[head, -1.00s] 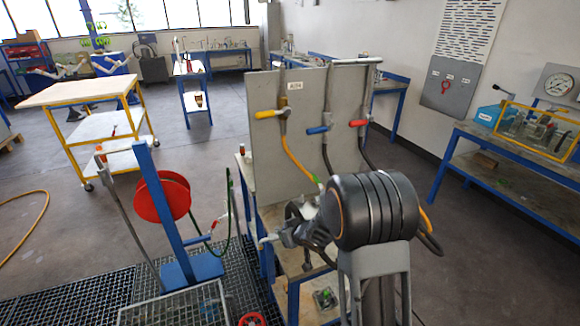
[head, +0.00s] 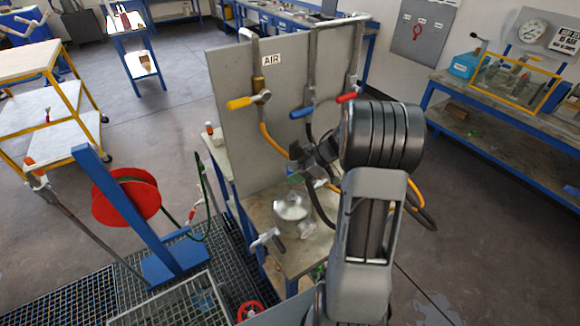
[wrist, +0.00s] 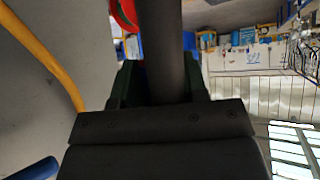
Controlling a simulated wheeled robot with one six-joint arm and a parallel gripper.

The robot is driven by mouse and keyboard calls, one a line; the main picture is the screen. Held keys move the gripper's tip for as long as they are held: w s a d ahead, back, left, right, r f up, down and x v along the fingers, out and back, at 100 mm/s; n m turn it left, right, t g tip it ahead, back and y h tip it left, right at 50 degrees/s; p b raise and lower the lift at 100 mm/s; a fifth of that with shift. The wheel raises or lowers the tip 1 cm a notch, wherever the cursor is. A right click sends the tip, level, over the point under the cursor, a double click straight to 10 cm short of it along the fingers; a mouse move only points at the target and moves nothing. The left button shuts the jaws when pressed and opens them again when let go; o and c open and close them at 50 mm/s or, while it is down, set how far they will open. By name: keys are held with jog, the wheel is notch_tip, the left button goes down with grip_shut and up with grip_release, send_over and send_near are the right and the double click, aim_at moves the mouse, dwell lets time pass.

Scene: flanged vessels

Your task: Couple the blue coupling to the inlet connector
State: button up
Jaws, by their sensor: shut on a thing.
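My gripper (head: 303,164) is in front of the grey panel, above the bench and close to the metal vessel (head: 291,212). In the wrist view my gripper (wrist: 160,80) has its dark green fingers on either side of a dark round hose-like piece (wrist: 163,40), shut on it. I cannot make out a blue collar on that piece, so I cannot tell whether it belongs to the blue coupling. The silvery vessel stands upright on the bench below my gripper. The inlet connector cannot be told apart.
The grey panel (head: 232,115) carries yellow (head: 245,101), blue (head: 302,112) and red (head: 347,97) valve handles with hanging hoses. A red reel (head: 127,200) on a blue post stands left of the bench (head: 303,258). Open floor lies to the right.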

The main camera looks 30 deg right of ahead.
aim_at(294, 192)
jog(key=shift+a, duration=0.2)
jog(key=shift+s+d, duration=0.1)
jog(key=shift+f, duration=0.2)
jog(key=shift+f+b, duration=0.8)
jog(key=shift+f, duration=1.65)
jog(key=shift+p, duration=0.85)
jog(key=shift+f, duration=0.3)
jog(key=shift+f+b, duration=0.5)
jog(key=shift+f, duration=1)
